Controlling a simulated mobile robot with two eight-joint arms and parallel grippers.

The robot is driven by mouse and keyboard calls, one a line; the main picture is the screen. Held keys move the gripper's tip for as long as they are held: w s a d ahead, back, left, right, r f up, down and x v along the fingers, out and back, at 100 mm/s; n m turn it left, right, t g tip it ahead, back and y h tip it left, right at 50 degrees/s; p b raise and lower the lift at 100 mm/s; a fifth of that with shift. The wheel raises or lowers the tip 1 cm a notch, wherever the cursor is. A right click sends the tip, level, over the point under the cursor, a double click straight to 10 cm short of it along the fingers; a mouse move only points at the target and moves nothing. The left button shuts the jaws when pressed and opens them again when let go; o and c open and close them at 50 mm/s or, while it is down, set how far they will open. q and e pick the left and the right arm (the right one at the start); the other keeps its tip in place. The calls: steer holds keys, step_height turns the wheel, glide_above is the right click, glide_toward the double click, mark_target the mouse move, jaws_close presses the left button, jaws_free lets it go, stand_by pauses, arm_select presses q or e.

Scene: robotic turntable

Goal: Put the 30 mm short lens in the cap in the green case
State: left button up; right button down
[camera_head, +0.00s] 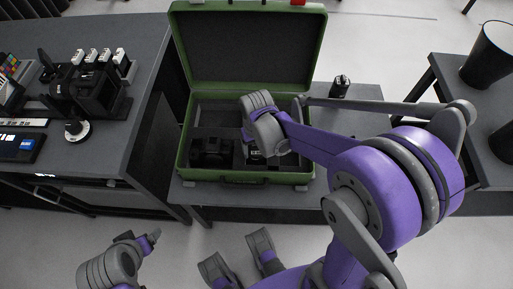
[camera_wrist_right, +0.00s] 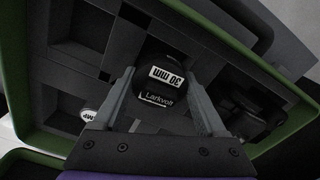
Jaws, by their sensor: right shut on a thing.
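The green case (camera_head: 250,178) stands open on the grey table, its lid up at the back; its green rim also shows in the wrist view (camera_wrist_right: 52,151). The black 30 mm lens (camera_wrist_right: 165,82), with white labels reading "30 mm" and "Larkvolt", is between the fingers of my right gripper (camera_wrist_right: 162,84). My right gripper is shut on it, over a dark compartment inside the case. In the head view my right wrist hides most of the lens, and I cannot tell if its bottom touches the case floor. My left wrist (camera_head: 108,268) is at the bottom left; its fingers are not clear.
A black camera (camera_head: 210,150) lies in the case's left compartment. A round white-labelled item (camera_wrist_right: 87,115) lies in another compartment. A small black item (camera_head: 340,86) stands on the table right of the case. A left bench (camera_head: 125,150) holds camera gear; black cups stand right.

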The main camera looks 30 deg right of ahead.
steer(key=shift+f+b, duration=0.4)
steer(key=shift+f, duration=0.15)
jaws_free()
step_height(320, 180, up, 11)
steer(key=shift+f+p, duration=0.1)
steer(key=shift+p, duration=1.15)
steer(key=s+a+r+n+t+p, duration=0.1)
steer(key=s+a+r+t+p, duration=0.2)
steer(key=s+r+p, duration=0.6)
steer(key=shift+s+r+n+t+p, duration=0.45)
steer(key=shift+r+t, duration=0.35)
steer(key=shift+t, duration=0.4)
